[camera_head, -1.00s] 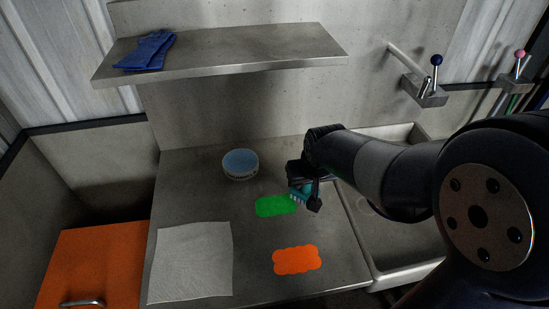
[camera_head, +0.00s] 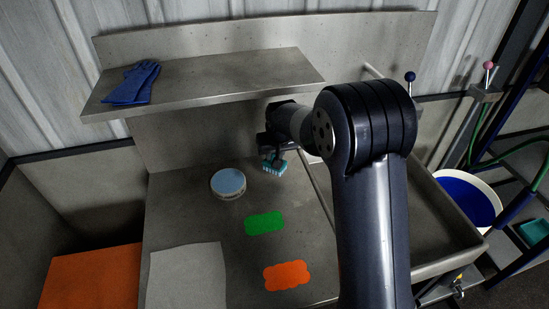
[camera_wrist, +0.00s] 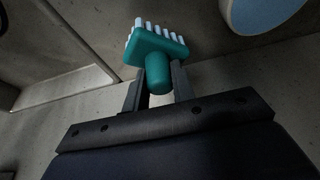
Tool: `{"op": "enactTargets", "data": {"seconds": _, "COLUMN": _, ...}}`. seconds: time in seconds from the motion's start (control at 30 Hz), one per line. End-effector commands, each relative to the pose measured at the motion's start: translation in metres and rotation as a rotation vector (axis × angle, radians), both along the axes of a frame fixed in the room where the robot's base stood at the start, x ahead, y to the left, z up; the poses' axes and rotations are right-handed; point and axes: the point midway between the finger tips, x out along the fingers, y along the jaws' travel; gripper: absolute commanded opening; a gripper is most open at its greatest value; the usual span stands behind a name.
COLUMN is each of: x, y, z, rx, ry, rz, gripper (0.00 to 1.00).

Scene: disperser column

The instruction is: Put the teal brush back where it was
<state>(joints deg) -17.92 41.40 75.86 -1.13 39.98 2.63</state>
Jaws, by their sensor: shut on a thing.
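The teal brush (camera_head: 275,166) with pale bristles is in my gripper (camera_head: 277,151), above the back part of the counter, right of the round tub. In the wrist view the brush (camera_wrist: 157,48) shows its block, bristles and rounded teal handle. My gripper (camera_wrist: 159,88) is shut on that handle between its two fingers. I cannot tell how high the bristles are above the counter. A green mat (camera_head: 264,223) and an orange mat (camera_head: 287,275) lie bare on the counter.
A round tub with a blue top (camera_head: 228,184) stands left of the brush. A white cloth (camera_head: 187,277) lies at front left. A shelf (camera_head: 215,80) with blue gloves (camera_head: 133,83) overhangs the back. A sink (camera_head: 432,225) is at right, and a bucket (camera_head: 470,197) stands beyond it.

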Motion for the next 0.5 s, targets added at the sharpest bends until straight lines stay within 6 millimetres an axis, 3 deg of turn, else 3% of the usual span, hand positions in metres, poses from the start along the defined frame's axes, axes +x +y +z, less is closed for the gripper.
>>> {"op": "enactTargets", "data": {"seconds": 0.1, "x": 0.003, "y": 0.001, "z": -0.004, "rx": -0.001, "ry": 0.002, "rz": 0.0, "gripper": 0.03}}
{"op": "enactTargets", "data": {"seconds": 0.3, "x": 0.003, "y": 0.001, "z": -0.03, "rx": -0.001, "ry": 0.003, "rz": 0.001, "gripper": 0.03}}
{"op": "enactTargets", "data": {"seconds": 0.5, "x": 0.003, "y": 0.001, "z": -0.035, "rx": 0.0, "ry": -0.002, "rz": 0.001, "gripper": 0.03}}
